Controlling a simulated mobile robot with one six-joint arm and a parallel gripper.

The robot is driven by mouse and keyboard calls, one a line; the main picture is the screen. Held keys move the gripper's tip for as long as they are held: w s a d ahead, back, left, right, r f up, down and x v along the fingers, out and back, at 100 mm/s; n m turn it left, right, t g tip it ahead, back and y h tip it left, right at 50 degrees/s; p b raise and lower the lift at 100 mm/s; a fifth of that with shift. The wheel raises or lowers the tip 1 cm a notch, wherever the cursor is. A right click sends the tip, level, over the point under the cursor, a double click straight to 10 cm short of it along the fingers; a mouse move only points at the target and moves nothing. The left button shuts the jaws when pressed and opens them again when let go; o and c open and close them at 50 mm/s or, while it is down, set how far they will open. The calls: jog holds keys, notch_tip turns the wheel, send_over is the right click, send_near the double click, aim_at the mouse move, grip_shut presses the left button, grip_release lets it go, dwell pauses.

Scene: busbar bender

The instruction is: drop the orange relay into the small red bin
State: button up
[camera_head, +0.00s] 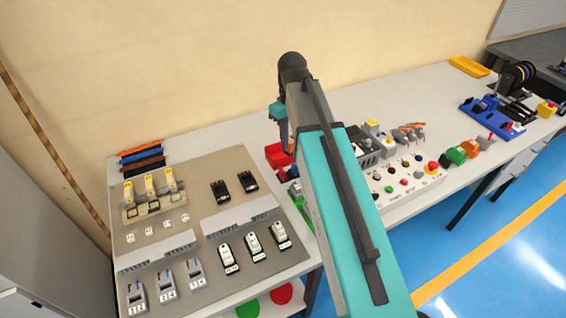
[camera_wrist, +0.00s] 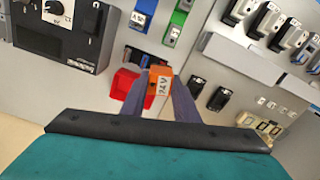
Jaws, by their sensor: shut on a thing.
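My gripper (camera_wrist: 159,92) is shut on the orange relay (camera_wrist: 161,76), which carries a label that seems to read 24V. In the wrist view the relay sits between the two grey fingertips. The small red bin (camera_wrist: 124,84) shows just left of the relay and partly behind the left finger. In the head view the red bin (camera_head: 277,156) is on the table below my gripper (camera_head: 283,135), partly covered by my arm. The relay cannot be made out in the head view. The relay appears held above the table, close beside the bin in the wrist picture.
A grey panel board (camera_head: 200,215) with relays, breakers and switches lies left of my arm. A control box with buttons (camera_head: 405,178) stands to the right. A green part (camera_wrist: 178,20) is near the bin. A wall is behind the table.

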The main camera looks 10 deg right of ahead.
aim_at(290, 150)
jog(key=shift+a+f+b, duration=0.1)
jog(key=shift+f+b, duration=1.7)
jog(key=shift+f, duration=0.5)
jog(key=shift+s, duration=0.1)
